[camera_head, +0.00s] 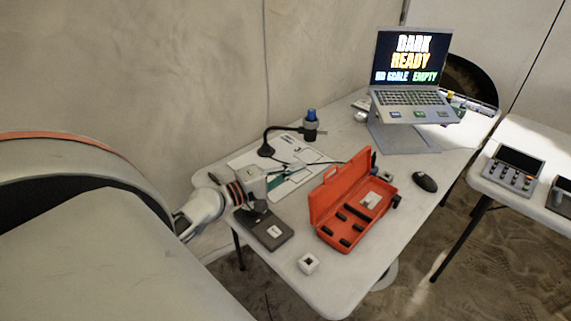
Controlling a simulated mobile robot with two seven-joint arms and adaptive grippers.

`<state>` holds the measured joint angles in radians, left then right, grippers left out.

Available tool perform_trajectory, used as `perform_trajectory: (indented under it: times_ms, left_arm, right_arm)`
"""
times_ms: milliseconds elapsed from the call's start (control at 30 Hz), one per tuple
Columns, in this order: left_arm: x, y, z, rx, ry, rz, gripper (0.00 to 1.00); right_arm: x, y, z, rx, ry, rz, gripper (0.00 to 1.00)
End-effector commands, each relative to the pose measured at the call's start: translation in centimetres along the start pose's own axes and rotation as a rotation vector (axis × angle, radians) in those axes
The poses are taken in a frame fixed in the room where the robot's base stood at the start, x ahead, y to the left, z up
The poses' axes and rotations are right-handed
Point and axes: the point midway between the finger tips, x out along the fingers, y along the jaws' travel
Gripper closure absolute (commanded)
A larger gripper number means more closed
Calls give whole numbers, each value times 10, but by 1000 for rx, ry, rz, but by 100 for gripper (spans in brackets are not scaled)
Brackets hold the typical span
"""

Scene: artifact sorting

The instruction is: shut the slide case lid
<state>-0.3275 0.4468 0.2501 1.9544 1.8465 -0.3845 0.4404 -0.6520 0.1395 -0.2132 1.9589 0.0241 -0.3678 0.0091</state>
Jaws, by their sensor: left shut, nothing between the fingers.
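The slide case (330,236) is an orange-red box on the white table, open towards me. Its lid (341,186) stands up along the back left side, tilted. Dark foam pads and a pale label show inside. My left gripper (259,209) is left of the case, apart from it, over a dark grey flat device. It is small in the picture, and its fingers look closed with nothing in them. My right gripper is not in view.
A microscope-like lamp (310,127) stands behind. A laptop (412,75) on a stand and a black mouse (425,182) are to the right.

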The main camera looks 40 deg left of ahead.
Motion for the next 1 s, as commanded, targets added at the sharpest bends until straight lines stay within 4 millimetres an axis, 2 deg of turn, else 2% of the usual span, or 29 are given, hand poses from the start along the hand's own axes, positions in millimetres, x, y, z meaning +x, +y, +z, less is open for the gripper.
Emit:
perform_trajectory:
  times_ms: [33,200,300,500,1000]
  left_arm:
    - [10,5,0,-1,0,4,100]
    - [39,3,0,-1,0,2,100]
    - [40,3,19,-6,0,0,100]
    - [44,0,36,-2,0,-1,100]
    - [45,-1,39,2,0,-3,100]
  right_arm:
    - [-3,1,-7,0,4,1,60]
    - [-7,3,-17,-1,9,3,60]
    - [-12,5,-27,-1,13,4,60]
    - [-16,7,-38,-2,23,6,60]
    - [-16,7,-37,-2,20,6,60]
